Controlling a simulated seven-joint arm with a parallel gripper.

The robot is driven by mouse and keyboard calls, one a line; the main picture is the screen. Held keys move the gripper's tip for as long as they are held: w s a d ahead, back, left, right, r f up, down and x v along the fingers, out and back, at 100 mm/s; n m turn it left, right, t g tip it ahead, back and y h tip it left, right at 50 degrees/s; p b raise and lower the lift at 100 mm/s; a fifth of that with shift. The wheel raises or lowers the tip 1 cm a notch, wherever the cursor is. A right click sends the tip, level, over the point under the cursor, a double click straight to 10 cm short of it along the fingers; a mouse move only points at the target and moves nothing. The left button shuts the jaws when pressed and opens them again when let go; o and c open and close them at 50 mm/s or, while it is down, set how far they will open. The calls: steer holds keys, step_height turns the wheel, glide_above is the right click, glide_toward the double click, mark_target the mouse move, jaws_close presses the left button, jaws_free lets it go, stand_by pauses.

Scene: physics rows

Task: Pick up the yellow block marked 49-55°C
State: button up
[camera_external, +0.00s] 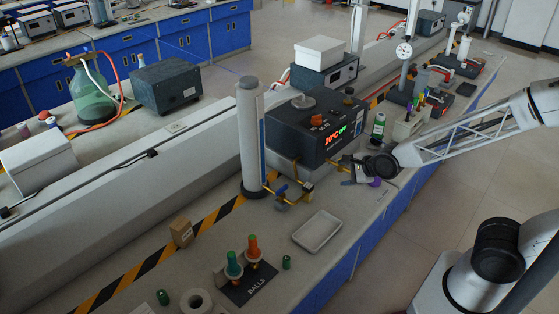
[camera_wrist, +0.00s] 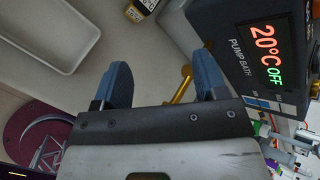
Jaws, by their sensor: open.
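My gripper (camera_external: 352,172) is beside the front of the pump bath, above the bench edge. A small tan-yellow box (camera_external: 181,233) stands on the bench at left, by the striped tape, far from my gripper. No marking on it can be read. In the wrist view a yellow and dark piece (camera_wrist: 140,9) is cut by the top edge, and I cannot tell what it is. No 49-55°C mark is legible in either view.
The pump bath (camera_external: 312,130) stands close to my gripper, with a brass fitting (camera_wrist: 181,84) below it. A white tray (camera_external: 317,232) lies nearer the front. A grey column (camera_external: 250,135) stands left of the bath.

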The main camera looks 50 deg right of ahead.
mark_target(312, 193)
steer(key=w+a+f+m+t, duration=0.1)
steer(key=f+m, duration=0.2)
steer(key=w+f+m+t, duration=0.1)
steer(key=f+m, duration=0.2)
steer(key=w+a+f+m, duration=0.1)
steer(key=w+f+m, duration=0.1)
steer(key=f+m, duration=0.1)
steer(key=shift+a+f+m+t, duration=0.3)
steer(key=shift+f+t, duration=0.05)
steer(key=shift+t, duration=0.05)
steer(key=shift+w+a+f+m+t, duration=0.1)
steer(key=shift+f+m+t, duration=0.05)
steer(key=shift+f+m, duration=0.3)
steer(key=shift+w+a+f+m+t, duration=0.1)
steer(key=shift+f+m+t, duration=0.05)
steer(key=shift+f+m, duration=0.25)
steer(key=shift+w, duration=0.1)
steer(key=shift+x, duration=1.15)
steer(key=shift+w, duration=0.2)
steer(key=shift+x, duration=2.45)
steer(key=shift+c, duration=0.3)
steer(key=c, duration=1)
